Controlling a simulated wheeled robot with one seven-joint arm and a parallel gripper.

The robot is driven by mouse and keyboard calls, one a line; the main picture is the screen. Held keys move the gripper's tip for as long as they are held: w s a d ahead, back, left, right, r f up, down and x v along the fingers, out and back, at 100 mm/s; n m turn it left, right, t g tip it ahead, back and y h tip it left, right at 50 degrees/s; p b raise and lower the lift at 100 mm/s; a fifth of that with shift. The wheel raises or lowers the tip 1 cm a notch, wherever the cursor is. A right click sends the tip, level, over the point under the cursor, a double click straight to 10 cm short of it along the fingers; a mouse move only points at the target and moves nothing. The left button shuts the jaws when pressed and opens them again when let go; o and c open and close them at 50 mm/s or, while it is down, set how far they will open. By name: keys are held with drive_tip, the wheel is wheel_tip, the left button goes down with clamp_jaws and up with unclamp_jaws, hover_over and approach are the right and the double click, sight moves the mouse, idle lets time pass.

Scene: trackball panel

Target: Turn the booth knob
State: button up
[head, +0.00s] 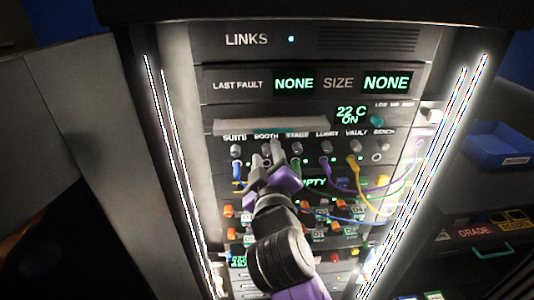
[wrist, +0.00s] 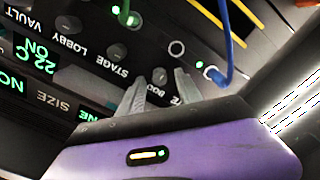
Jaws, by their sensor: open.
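The panel (head: 213,150) has a row of small dark knobs under the labels SUITE, BOOTH, STAGE, LOBBY, VAULT and BENCH. The booth knob (wrist: 160,76) shows between my fingertips in the wrist view; in the head view my fingers mostly hide it. My gripper (head: 267,152) is open at the panel, and its two grey fingers also show in the wrist view (wrist: 159,80), one on each side of the knob. I cannot tell whether either finger touches it. The BOOTH label is partly covered by a finger in the wrist view.
The suite knob (head: 236,150) and stage knob (head: 296,147) are close on either side. A grey bar (head: 270,126) juts out above the row. Blue, purple and yellow cables (head: 405,178) hang below and to the right. A blue tray (head: 497,150) stands at right.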

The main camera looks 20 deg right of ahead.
drive_tip(key=shift+c, duration=0.4)
clamp_jaws()
drive_tip(key=shift+f+m+b, duration=0.1)
drive_tip(key=shift+m+b, duration=0.3)
drive_tip(key=m+b, duration=0.3)
drive_tip(key=shift+f+m, duration=0.15)
drive_tip(key=shift+m, duration=0.15)
drive_tip(key=m+b, duration=0.3)
drive_tip(key=m, duration=0.1)
drive_tip(key=shift+m, duration=0.4)
drive_tip(key=m+b, duration=0.4)
drive_tip(key=m, duration=0.1)
drive_tip(key=shift+d, duration=0.1)
drive_tip(key=shift+m+b, duration=1.25)
drive_tip(key=shift+m, duration=0.75)
